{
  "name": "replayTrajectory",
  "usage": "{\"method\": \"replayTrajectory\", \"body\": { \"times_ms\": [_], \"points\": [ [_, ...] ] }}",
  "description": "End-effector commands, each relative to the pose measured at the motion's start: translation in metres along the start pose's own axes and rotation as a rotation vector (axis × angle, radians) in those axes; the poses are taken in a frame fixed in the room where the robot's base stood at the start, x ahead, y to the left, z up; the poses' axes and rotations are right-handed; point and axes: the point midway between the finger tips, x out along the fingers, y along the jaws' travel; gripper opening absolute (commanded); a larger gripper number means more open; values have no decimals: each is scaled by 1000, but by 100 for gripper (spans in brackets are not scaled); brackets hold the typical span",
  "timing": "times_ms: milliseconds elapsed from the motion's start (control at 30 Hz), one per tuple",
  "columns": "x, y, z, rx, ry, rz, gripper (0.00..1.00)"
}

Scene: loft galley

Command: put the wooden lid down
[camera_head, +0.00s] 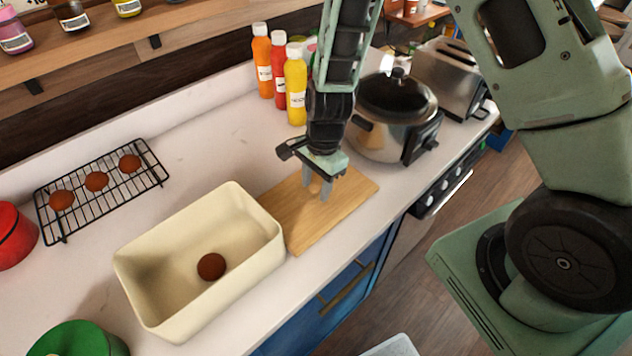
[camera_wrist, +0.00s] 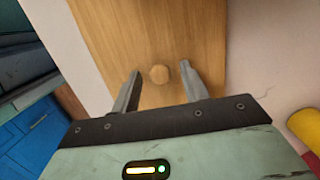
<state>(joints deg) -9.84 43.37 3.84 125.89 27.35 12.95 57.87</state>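The wooden lid (camera_head: 338,210) is a flat, light-brown rectangular board with a round knob. It lies on the white counter just right of the cream bin (camera_head: 142,290); I cannot tell whether the two touch. The lid also fills the middle of the wrist view (camera_wrist: 150,35). My gripper (camera_head: 317,188) is low over the lid and points down. In the wrist view its fingers (camera_wrist: 161,72) stand on either side of the knob, with a gap on each side. The gripper is open and holds nothing.
One brown ball (camera_head: 211,267) lies in the bin. A black wire rack (camera_head: 148,181) with three brown balls stands at left. A pot (camera_head: 385,136), a toaster (camera_head: 449,77) and sauce bottles (camera_head: 296,88) stand behind. A green container (camera_head: 75,341) and red container (camera_head: 14,238) are at left.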

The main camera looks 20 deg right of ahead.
Motion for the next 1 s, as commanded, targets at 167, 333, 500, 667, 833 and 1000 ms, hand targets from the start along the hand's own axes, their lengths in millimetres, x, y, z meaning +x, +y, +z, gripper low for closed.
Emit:
{"method": "replayTrajectory", "body": {
  "times_ms": [167,333,500,667,833,1000],
  "points": [
    [-1,0,0,0,0,0,44],
    [-13,-1,0,-2,2,-4,44],
    [-43,-1,1,-3,2,-6,44],
    [-76,-1,1,-3,1,-6,44],
    [-105,-1,1,-2,1,-5,44],
    [-120,0,1,-5,0,-2,44]
  ]
}}
